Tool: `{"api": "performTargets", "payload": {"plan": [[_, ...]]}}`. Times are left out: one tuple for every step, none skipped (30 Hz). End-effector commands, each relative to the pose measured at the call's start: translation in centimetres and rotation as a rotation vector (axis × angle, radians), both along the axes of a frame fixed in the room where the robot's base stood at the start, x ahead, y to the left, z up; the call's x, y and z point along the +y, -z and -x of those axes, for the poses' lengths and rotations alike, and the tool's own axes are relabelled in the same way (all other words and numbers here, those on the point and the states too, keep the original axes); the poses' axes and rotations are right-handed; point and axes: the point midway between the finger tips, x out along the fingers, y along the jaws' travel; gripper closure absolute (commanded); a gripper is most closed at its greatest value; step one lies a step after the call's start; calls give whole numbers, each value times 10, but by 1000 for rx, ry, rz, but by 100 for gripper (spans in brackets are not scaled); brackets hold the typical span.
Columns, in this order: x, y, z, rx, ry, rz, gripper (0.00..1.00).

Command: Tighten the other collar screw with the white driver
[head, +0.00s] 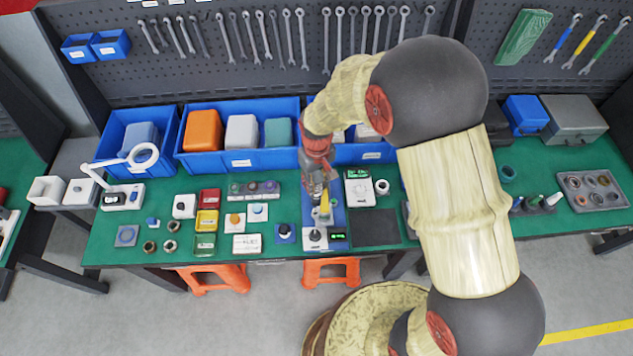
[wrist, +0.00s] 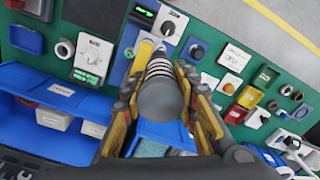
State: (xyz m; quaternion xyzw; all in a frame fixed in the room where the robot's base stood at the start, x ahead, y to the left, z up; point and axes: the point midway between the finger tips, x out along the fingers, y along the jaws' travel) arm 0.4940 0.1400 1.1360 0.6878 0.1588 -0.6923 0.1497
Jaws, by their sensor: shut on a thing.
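My gripper (head: 318,192) is over the blue test fixture (head: 338,216) at the middle of the bench. In the wrist view its yellow-sided fingers (wrist: 165,105) are closed around a ribbed, grey-looking driver (wrist: 160,90), whose round butt faces the camera. The driver points down towards the fixture. Its tip, the collar and the collar screws are hidden or too small to make out, so I cannot tell if the tip touches a screw. A white block with a black knob (head: 315,236) and a green-lit display (head: 338,236) sit at the fixture's front end.
Colored blocks and trays (head: 207,221) crowd the left. Blue bins (head: 240,160) line the back.

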Motion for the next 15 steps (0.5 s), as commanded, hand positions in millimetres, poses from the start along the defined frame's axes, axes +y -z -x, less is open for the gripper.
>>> {"api": "performTargets", "payload": {"plan": [[0, 0, -2, -3, -13, 0, 100], [1, 0, -2, -4, -24, -1, 100], [1, 0, -2, -4, -37, -1, 100], [1, 0, -2, -5, -42, -1, 100], [0, 1, -2, -5, -46, -1, 100], [0, 2, -2, -5, -49, -1, 100], [1, 3, -2, -5, -50, -1, 100], [0, 4, -2, -5, -51, -1, 100], [0, 6, -2, -5, -51, -1, 100], [0, 8, -2, -4, -50, -1, 100], [1, 10, -2, -4, -50, -1, 100], [1, 13, -2, -4, -50, -1, 100], [1, 15, -2, -5, -50, -1, 100], [1, 17, -2, -5, -50, -1, 100], [1, 21, -2, -5, -50, -1, 100]]}}
